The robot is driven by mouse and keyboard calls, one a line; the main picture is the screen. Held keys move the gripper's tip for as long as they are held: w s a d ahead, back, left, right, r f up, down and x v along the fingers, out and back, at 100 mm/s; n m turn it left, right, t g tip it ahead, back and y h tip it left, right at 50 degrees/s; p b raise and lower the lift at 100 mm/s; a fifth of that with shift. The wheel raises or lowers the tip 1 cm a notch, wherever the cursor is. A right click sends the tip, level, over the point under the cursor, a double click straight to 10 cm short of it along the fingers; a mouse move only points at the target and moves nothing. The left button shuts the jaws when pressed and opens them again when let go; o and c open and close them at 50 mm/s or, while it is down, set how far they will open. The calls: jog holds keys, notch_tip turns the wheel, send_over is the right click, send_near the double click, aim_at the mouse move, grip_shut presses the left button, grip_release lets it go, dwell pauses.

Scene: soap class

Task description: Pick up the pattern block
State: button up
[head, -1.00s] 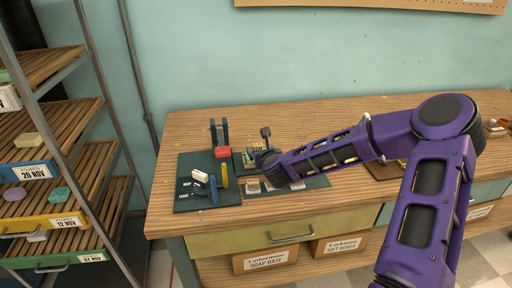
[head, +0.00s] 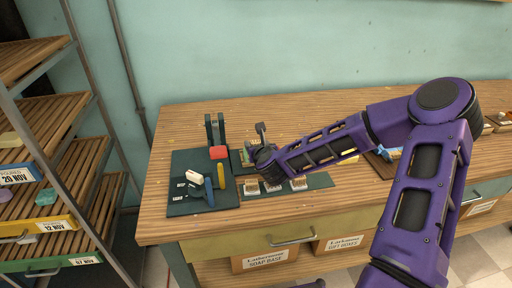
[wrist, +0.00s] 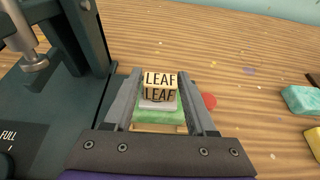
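The pattern block (wrist: 160,80) is a small tan block marked LEAF in dark letters. In the wrist view it sits over a pale grey plate and a green piece (wrist: 158,114). My gripper (wrist: 159,90) has one finger on each side of the block, with what looks like a narrow gap at both sides, so it appears open around it.
A dark green press (head: 216,131) with a red part (head: 219,153) stands just left of my gripper; its post (wrist: 88,38) is close to my left finger. Several small blocks lie on a dark strip (head: 320,180) at the front. Teal soap (wrist: 302,99) lies at right. A shelf rack (head: 82,150) stands left.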

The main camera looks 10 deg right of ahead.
grip_shut()
jog(key=shift+r, duration=0.15)
